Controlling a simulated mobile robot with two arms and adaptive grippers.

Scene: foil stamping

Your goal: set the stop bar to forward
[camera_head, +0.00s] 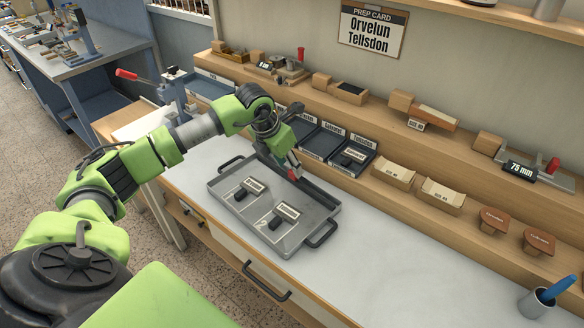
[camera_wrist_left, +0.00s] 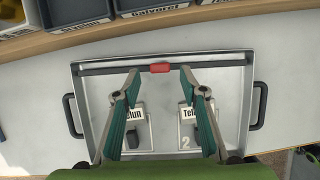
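The stop bar (camera_head: 318,194) is a dark bar along the back edge of a grey metal tray (camera_head: 222,197). In the left wrist view the bar (camera_wrist_left: 215,61) runs nearly the tray's full width, with a red grip (camera_wrist_left: 160,68) at its middle. My left gripper (camera_head: 291,174) is over the back of the tray at the red grip. In the left wrist view its fingers (camera_wrist_left: 160,74) are spread, one on each side of the red grip, with gaps. Whether the fingertips are down at the bar's height is hard to tell. My right gripper is not in view.
Two labelled blocks (camera_head: 255,186) (camera_head: 288,211) with dark knobs sit in the tray. The tray has handles (camera_head: 320,234) at both ends. Dark bins (camera_head: 325,141) and card boxes (camera_head: 393,174) stand behind it.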

